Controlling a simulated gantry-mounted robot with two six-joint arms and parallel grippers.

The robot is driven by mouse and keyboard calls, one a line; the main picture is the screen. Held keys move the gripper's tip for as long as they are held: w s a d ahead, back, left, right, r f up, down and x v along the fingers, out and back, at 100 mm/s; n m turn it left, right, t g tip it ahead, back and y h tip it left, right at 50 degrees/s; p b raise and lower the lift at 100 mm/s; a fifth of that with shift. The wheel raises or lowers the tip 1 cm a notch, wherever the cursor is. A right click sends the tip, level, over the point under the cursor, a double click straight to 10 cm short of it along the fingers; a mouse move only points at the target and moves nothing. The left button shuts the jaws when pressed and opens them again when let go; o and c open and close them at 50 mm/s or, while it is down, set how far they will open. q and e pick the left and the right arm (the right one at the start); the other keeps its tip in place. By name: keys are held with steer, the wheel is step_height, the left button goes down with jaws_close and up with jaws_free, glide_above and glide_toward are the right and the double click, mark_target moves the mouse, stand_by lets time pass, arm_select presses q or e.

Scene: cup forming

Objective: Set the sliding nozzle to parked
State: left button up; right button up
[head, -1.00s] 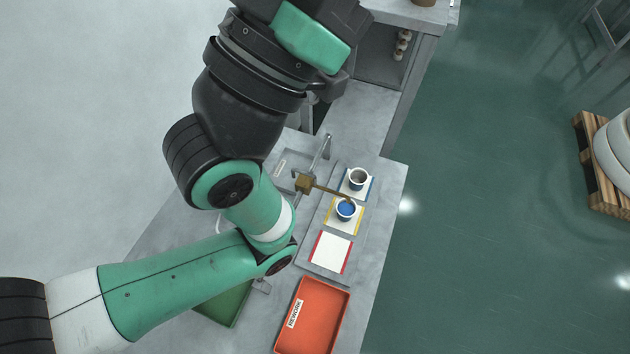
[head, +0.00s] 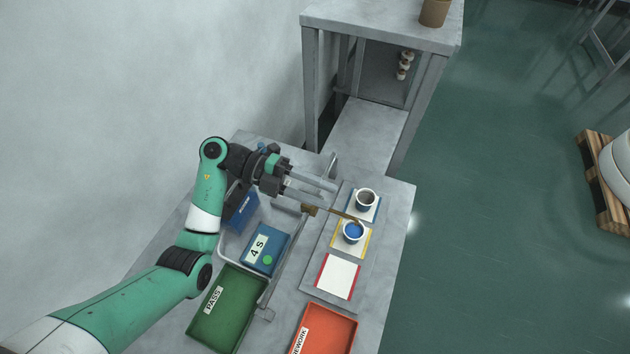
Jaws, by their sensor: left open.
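The sliding nozzle is a brass block (head: 309,209) on a metal rail, with a thin brown spout (head: 342,215) reaching right. The spout's tip is over or beside the cup with blue contents (head: 354,232) on the yellow-edged pad (head: 340,244). A second cup (head: 366,199) stands on the blue-edged pad (head: 377,211). The red-edged pad (head: 338,277) is bare. My left gripper (head: 330,196) is open, its fingers pointing right, just above the brass block in the picture. I cannot tell whether it touches the block. My right gripper is not in view.
A blue box marked "4 S" (head: 257,252) with a green spot stands left of the rail. A green PASS tray (head: 235,307) and an orange REWORK tray (head: 330,328) are nearer. A grey shelf unit (head: 380,25) stands at the back.

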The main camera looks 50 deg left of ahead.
mark_target(318, 196)
arm_select(q)
steer(key=s+a+f+n+t+y, duration=0.1)
steer(key=s+a+f+n+t, duration=0.15)
steer(key=a, duration=0.25)
steer(key=s+a+f+n+t+y, duration=0.1)
steer(key=a+f+n, duration=0.1)
steer(key=a+f, duration=0.3)
steer(key=b+x, duration=0.1)
steer(key=x, duration=0.5)
steer(key=b+x, duration=0.1)
steer(key=x, duration=0.2)
steer(key=shift+w+d+r+b, duration=0.2)
steer(key=shift+w+r+b, duration=0.05)
steer(key=shift+w+b, duration=0.1)
steer(key=shift+w+d, duration=0.35)
jaws_close()
